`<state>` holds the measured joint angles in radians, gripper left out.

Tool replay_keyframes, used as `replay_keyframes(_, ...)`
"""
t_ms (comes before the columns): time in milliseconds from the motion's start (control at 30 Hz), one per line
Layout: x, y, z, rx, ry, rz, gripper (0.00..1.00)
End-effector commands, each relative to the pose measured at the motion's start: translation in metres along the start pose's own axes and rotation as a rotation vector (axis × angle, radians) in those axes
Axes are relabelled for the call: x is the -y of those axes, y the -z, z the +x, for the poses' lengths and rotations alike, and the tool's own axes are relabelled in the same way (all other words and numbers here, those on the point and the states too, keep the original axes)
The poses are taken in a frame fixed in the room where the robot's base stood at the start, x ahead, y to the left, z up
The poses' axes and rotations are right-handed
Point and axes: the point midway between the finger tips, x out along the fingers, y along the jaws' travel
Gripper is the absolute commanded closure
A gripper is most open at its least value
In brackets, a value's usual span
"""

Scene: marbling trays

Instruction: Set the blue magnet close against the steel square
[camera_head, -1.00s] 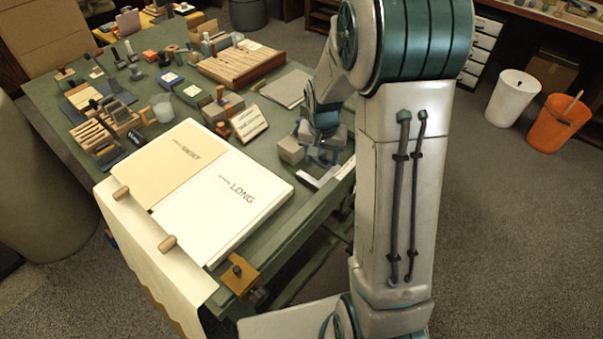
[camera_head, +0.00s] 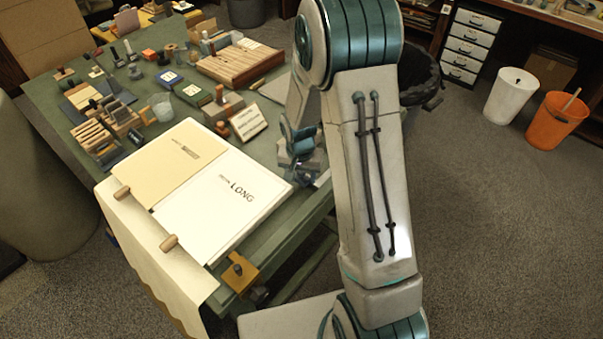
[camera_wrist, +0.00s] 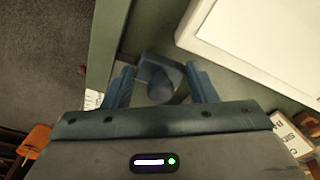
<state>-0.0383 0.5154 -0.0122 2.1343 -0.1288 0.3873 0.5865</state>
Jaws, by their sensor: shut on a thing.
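The blue magnet (camera_wrist: 162,78), a blue-grey piece with a rounded knob, is between the two fingers of my gripper (camera_wrist: 160,86) in the wrist view. My gripper is shut on it, close above the green table near its edge. In the head view my gripper (camera_head: 300,163) is at the table's right edge, beside the white sheet, and the magnet cannot be made out. A pale marked strip (camera_wrist: 92,99) beside the left finger looks like part of the steel square. Most of it is hidden, and I cannot tell whether the magnet touches it.
A thick white board (camera_head: 235,195) lies just left of my gripper. A framed label card (camera_head: 248,122) and a stamp (camera_head: 222,108) stand behind it. The table edge (camera_wrist: 108,40) is close, with open floor beyond. White (camera_head: 511,95) and orange (camera_head: 556,120) bins stand far right.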

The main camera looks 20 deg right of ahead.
Motion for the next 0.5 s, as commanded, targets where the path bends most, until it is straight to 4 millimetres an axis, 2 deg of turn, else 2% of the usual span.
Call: replay_keyframes(500,0.0,-0.001,0.012,0.0,0.0,0.001,0.73)
